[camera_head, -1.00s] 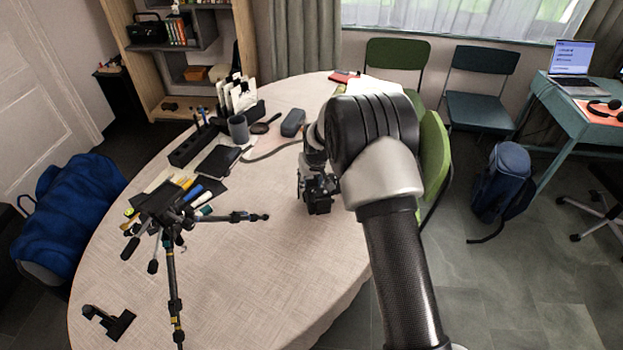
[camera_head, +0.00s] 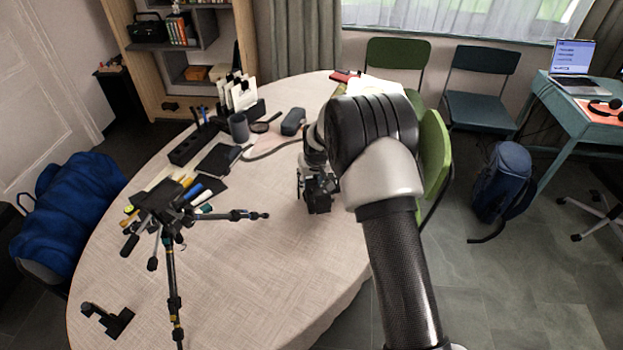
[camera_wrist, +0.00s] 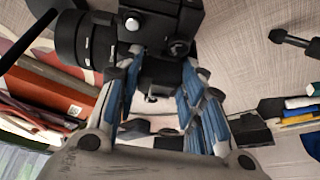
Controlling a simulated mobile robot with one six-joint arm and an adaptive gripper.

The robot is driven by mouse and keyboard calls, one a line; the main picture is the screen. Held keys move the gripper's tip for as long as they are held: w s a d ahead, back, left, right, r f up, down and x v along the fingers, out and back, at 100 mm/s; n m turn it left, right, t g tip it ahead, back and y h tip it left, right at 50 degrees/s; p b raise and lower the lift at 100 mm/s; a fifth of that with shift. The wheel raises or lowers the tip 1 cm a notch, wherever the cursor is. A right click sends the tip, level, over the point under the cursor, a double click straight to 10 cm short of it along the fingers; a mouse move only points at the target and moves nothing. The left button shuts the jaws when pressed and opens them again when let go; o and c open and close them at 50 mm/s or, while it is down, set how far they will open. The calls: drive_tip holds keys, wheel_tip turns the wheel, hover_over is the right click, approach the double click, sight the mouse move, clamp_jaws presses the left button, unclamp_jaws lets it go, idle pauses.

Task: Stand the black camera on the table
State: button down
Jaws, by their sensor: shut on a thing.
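The black camera (camera_wrist: 135,30) is between the blue-padded fingers of my gripper (camera_wrist: 158,95) in the wrist view, its lens pointing left. In the head view the camera (camera_head: 318,197) is at the end of my arm, over the right part of the table (camera_head: 260,275). My gripper (camera_head: 312,175) is shut on it and partly hidden behind my wrist. I cannot tell whether the camera's underside touches the tablecloth.
A tripod (camera_head: 170,215) stands at the left, one leg reaching toward the camera. A small black bracket (camera_head: 108,320) lies front left. A cup (camera_head: 238,128), organizer (camera_head: 195,145) and grey case (camera_head: 293,121) are farther back. The cloth front of the camera is bare.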

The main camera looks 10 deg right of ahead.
drive_tip(key=shift+s+f, duration=0.25)
drive_tip(key=shift+f, duration=0.25)
drive_tip(key=shift+d, duration=0.1)
drive_tip(key=c, duration=1.2)
unclamp_jaws()
drive_tip(key=shift+d, duration=0.1)
drive_tip(key=shift+o, duration=1.2)
drive_tip(key=shift+w, duration=0.15)
drive_tip(key=shift+r, duration=0.1)
